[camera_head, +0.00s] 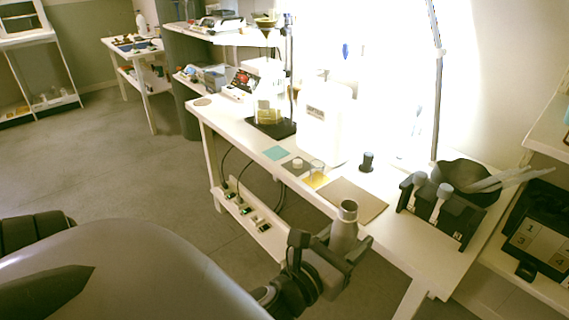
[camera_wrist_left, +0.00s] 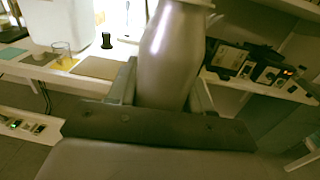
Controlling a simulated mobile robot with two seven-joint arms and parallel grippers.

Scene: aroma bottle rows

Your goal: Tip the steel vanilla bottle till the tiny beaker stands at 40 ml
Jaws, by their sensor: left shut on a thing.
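The steel bottle (camera_head: 344,228) is held upright or nearly so in front of the table's near edge. My left gripper (camera_head: 342,249) is shut around its body. In the left wrist view the bottle (camera_wrist_left: 173,55) fills the middle between the fingers (camera_wrist_left: 165,95), its top cut off by the frame. The tiny clear beaker (camera_head: 317,168) stands on a yellow square on the table, beyond and to the left of the bottle; it also shows in the left wrist view (camera_wrist_left: 62,50). Its level and marks are too small to read. My right gripper is not in view.
A bare brown mat (camera_head: 352,200) lies beside the beaker. A black holder (camera_head: 440,215) and dark bowl (camera_head: 466,178) occupy the right end.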

